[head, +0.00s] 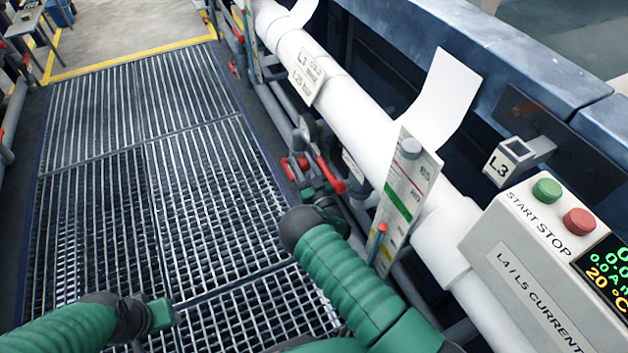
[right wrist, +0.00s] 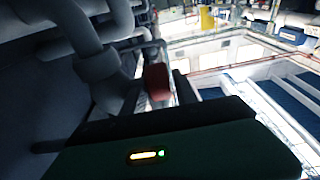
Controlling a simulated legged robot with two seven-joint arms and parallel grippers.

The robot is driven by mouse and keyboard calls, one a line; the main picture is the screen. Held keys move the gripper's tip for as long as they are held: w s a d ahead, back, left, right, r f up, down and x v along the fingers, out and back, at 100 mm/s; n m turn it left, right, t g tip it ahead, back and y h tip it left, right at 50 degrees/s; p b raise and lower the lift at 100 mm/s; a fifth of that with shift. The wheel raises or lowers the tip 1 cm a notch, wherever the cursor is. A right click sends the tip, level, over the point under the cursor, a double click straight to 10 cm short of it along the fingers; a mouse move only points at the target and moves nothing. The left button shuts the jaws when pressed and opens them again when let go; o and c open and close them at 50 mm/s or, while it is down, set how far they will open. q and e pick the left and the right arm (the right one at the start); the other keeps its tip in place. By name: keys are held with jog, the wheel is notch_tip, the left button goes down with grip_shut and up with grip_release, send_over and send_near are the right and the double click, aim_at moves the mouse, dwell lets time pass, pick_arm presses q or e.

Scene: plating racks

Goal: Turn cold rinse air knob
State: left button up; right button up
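My right gripper (head: 322,198) is beside these handles, mostly hidden behind my green forearm; contact is unclear. In the right wrist view a dull red rounded knob or handle end (right wrist: 158,82) shows just beyond the dark gripper edge, beside grey pipes. My left gripper (head: 155,316) is low at the left over the grating, its fingers unclear.
The thick white pipe (head: 352,118) runs diagonally along the tank side. A tag board (head: 408,190) stands close right of my right forearm. A control box (head: 545,265) with green and red buttons is at right. The grated walkway (head: 150,170) is clear.

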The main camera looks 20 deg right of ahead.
jog(key=s+f+p, duration=0.2)
jog(key=s+p, duration=0.2)
jog(key=s, duration=0.9)
jog(key=shift+s+d+f, duration=0.2)
jog(key=shift+s+d, duration=0.05)
